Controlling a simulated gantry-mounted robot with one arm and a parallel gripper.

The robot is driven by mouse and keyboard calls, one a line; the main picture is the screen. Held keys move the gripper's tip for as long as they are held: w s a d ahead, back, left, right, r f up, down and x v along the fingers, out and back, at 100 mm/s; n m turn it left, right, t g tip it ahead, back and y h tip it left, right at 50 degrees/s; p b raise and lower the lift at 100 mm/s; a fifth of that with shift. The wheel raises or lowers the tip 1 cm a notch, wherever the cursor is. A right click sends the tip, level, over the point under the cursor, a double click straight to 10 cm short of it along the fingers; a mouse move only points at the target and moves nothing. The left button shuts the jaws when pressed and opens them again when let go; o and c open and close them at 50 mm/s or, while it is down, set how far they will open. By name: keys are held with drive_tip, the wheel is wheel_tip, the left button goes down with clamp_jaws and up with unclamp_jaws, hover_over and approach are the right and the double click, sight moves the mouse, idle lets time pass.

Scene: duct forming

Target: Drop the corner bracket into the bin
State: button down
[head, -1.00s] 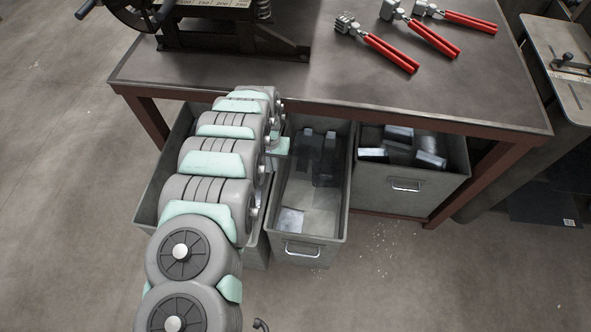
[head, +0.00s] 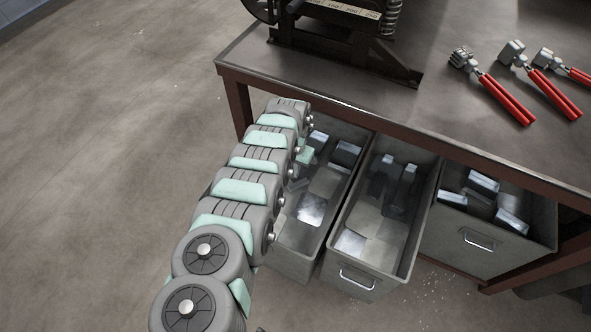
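My arm reaches down over the left side of the left bin (head: 291,262), an open grey metal bin below the workbench. My gripper (head: 298,184) is mostly hidden behind my own arm links, low at the left bin's inner left side. I cannot see its fingers clearly, nor whether it holds anything. Several metal pieces lie in the left bin, including a dark block (head: 346,153) and a shiny flat piece (head: 311,208). I cannot pick out which piece, if any, is the corner bracket.
A middle bin (head: 352,284) with upright dark pieces and flat sheets stands close beside it. A right bin (head: 515,249) holds several shiny blocks. The workbench (head: 440,125) overhangs the bins and carries red-handled tools (head: 503,97) and a dark machine (head: 345,40). Open floor lies left.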

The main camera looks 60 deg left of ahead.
wheel_tip(320, 180, down, 3)
drive_tip(key=shift+f+b, duration=0.15)
drive_tip(key=shift+b, duration=1.05)
drive_tip(key=c, duration=2.1)
unclamp_jaws()
drive_tip(key=shift+c, duration=0.2)
drive_tip(key=o, duration=0.5)
drive_tip(key=shift+o, duration=0.2)
drive_tip(key=shift+r, duration=0.2)
wheel_tip(320, 180, up, 11)
drive_tip(key=p, duration=0.5)
drive_tip(key=shift+f, duration=0.15)
drive_tip(key=shift+w+f, duration=0.1)
